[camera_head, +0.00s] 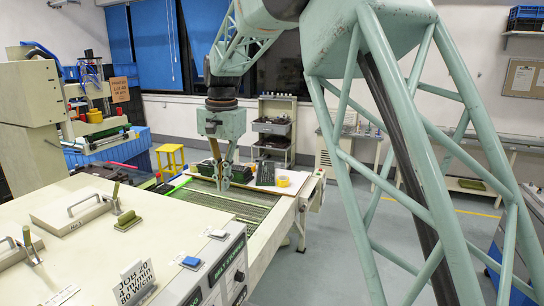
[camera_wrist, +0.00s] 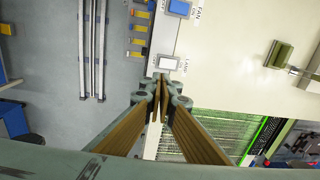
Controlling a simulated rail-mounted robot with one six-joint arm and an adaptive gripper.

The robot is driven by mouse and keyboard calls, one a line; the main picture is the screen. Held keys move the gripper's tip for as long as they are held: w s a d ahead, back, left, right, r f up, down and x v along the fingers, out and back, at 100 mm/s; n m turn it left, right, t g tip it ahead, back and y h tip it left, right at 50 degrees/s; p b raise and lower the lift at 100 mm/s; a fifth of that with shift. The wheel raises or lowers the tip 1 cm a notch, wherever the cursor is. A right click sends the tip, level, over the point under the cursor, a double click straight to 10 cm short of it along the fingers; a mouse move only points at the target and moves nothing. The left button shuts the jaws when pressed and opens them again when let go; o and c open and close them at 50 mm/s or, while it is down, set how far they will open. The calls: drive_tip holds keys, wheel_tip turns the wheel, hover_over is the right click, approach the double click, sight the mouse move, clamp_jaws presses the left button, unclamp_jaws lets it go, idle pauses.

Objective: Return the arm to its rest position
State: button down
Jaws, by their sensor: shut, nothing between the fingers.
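My gripper (camera_head: 223,182) hangs from my pale green arm in the middle of the head view, pointing down over the slatted conveyor bed (camera_head: 240,206) beside the cream machine. In the wrist view my gripper (camera_wrist: 160,82) shows its brown-padded fingers meeting at their tips, with nothing held. The tips appear in line with the edge of the cream machine, just below a white switch (camera_wrist: 168,63). The height above the bed is hard to judge.
A tape roll (camera_head: 283,182) lies at the table's far end. Floor right of the table is mostly open.

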drive_tip(key=s+d+r+n+t+b, duration=0.1)
drive_tip(key=s+d+r+b, duration=0.2)
drive_tip(key=s+d, duration=0.85)
drive_tip(key=s+d+r+n+t+b, duration=0.1)
drive_tip(key=s+d+r+b, duration=0.25)
drive_tip(key=s+d, duration=0.75)
drive_tip(key=s+d+f+b, duration=0.2)
drive_tip(key=s+d+f, duration=0.2)
drive_tip(key=s, duration=0.5)
drive_tip(key=s+d+f+n+t+b, duration=0.1)
drive_tip(key=s+d+f, duration=0.4)
drive_tip(key=s, duration=0.5)
drive_tip(key=s+d+f+n+b, duration=0.1)
drive_tip(key=s+d+f+b, duration=0.3)
drive_tip(key=s, duration=0.6)
drive_tip(key=shift+s+d+f+h, duration=0.3)
drive_tip(key=shift+d+f, duration=0.3)
drive_tip(key=shift+f, duration=0.2)
